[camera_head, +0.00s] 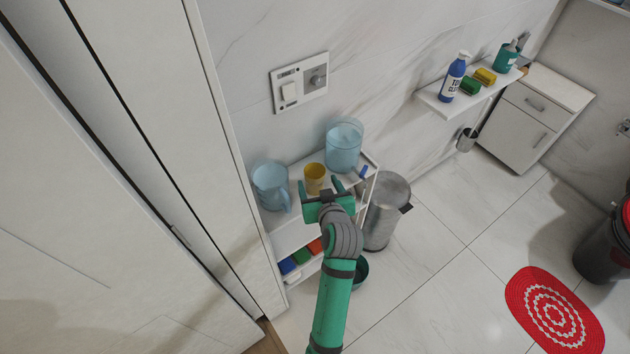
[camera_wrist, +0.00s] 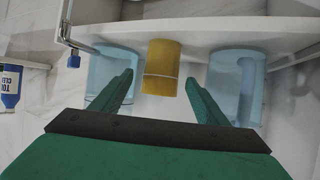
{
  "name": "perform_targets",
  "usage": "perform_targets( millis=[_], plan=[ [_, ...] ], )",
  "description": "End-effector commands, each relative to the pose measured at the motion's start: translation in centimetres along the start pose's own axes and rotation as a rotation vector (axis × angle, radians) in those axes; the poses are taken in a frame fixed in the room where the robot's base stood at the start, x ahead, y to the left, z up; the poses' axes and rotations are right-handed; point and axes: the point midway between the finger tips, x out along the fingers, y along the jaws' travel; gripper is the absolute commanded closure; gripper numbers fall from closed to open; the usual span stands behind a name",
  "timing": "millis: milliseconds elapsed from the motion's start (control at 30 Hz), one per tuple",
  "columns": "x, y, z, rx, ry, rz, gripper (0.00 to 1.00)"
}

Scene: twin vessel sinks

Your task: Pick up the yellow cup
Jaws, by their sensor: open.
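The yellow cup (camera_head: 315,178) stands on the top of a small white shelf unit, between two blue clear vessels. It also shows in the wrist view (camera_wrist: 162,72), ahead of and between my fingertips. My gripper (camera_head: 323,190) is open, with its green fingers pointing at the cup from the near side. In the wrist view my gripper (camera_wrist: 158,82) has nothing between its fingers that I can see touching. The lower part of the cup is partly hidden by my gripper in the head view.
A blue pitcher (camera_head: 270,186) stands left of the cup and a blue jar (camera_head: 344,146) right of it, both close. A small blue item (camera_head: 363,172) is at the shelf's right end. A metal bin (camera_head: 386,215) stands beside the shelf.

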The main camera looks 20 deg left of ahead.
Motion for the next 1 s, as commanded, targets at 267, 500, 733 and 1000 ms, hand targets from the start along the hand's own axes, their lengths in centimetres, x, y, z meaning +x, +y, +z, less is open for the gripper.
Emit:
perform_targets(
  millis=[267,500,733,1000],
  plan=[
    [3.4,-0.1,0.0,-0.001,0.001,-0.001,0.32],
    [5.4,-0.1,0.0,-0.001,0.001,0.000,0.32],
    [8.3,-0.1,0.0,0.000,0.002,0.001,0.32],
    [8.8,-0.1,0.1,0.001,0.001,0.001,0.32]
  ],
)
